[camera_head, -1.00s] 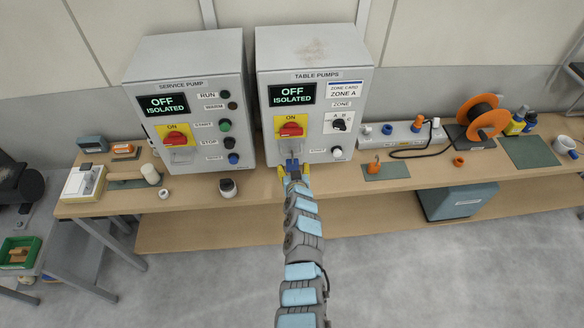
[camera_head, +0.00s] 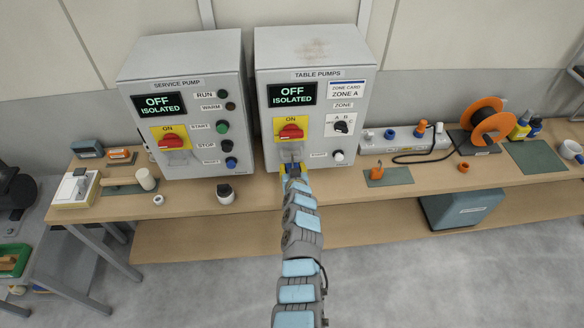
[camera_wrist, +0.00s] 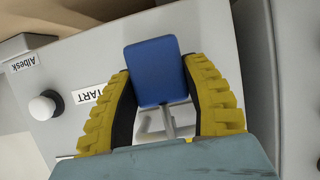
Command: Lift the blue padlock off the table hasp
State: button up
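The blue padlock (camera_wrist: 158,72) sits between the two yellow fingers of my gripper (camera_wrist: 158,68) in the wrist view. Both fingertips appear to press on its sides. A thin grey metal bar runs from it to a pale loop (camera_wrist: 152,124); I cannot tell whether they are linked. In the head view my gripper (camera_head: 293,168) is at the lower front of the TABLE PUMPS box (camera_head: 352,98), with a bit of the padlock (camera_head: 293,171) showing. The grey table hasp (camera_head: 291,153) is just above it, under the red switch (camera_head: 290,132). The display reads OFF ISOLATED.
The SERVICE PUMP box (camera_head: 215,150) stands to the left. A black-topped jar (camera_head: 225,192) is on the bench in front of it. An orange padlock-like item (camera_head: 376,173) lies on a green mat (camera_head: 400,176) to the right. The white START button (camera_wrist: 42,107) is close to my fingers.

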jog(key=shift+c, duration=0.8)
jog(key=shift+r, duration=0.2)
jog(key=shift+r+p, duration=1.1)
jog(key=shift+s, duration=0.15)
jog(key=s+p, duration=0.1)
jog(key=s, duration=0.1)
jog(key=s+p, duration=0.4)
jog(key=shift+s+d, duration=0.35)
